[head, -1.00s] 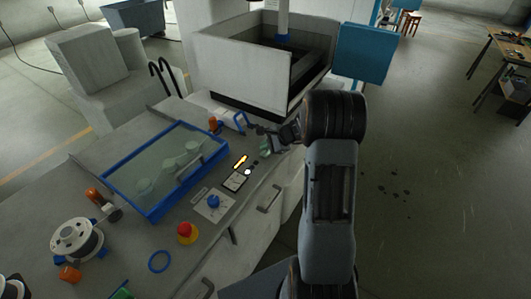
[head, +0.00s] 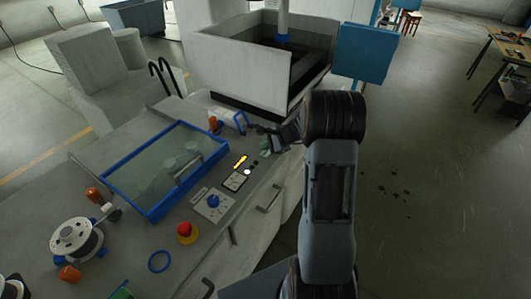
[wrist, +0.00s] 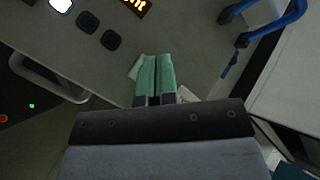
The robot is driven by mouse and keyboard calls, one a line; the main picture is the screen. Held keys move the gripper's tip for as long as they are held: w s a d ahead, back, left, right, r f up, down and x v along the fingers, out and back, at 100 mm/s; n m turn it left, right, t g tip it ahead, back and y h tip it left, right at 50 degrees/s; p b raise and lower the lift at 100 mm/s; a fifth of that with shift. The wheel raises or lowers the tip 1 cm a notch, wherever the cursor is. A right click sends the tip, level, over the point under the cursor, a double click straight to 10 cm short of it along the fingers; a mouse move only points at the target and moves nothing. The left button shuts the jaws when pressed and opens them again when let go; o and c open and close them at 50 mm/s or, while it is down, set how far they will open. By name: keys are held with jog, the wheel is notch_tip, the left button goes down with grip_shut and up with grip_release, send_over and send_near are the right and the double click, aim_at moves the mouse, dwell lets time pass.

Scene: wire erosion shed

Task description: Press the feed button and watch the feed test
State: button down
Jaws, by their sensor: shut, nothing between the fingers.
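My gripper (wrist: 157,70) is shut and empty, its two green fingertips side by side over the grey bench top. It also shows in the head view (head: 265,147), partly hidden by my wrist. In the wrist view a row of buttons lies up and left of the fingertips: a lit white button (wrist: 61,4), a dark button (wrist: 87,21) and another dark button (wrist: 111,40), the nearest to the fingers. The fingers appear apart from all of them. An orange lit display (wrist: 134,4) is beside the row, also in the head view (head: 240,161). I cannot read which button is feed.
A blue-framed glass lid (head: 150,214), a blue knob (head: 213,201), a red stop button (head: 184,229) and a wire spool (head: 75,239) are on the bench. A blue handle (wrist: 272,22) stands right of the fingers. A white-walled tank (head: 240,62) rises behind. Floor at right is open.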

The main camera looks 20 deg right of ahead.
aim_at(266, 153)
jog(key=shift+f+b, duration=0.8)
jog(key=shift+b, duration=0.05)
dwell(0.6)
jog(key=shift+r, duration=0.15)
dwell(0.3)
jog(key=shift+r+p, duration=0.5)
jog(key=shift+r, duration=0.2)
jog(key=shift+r, duration=0.1)
jog(key=shift+r+p, duration=1.65)
jog(key=shift+r, duration=0.8)
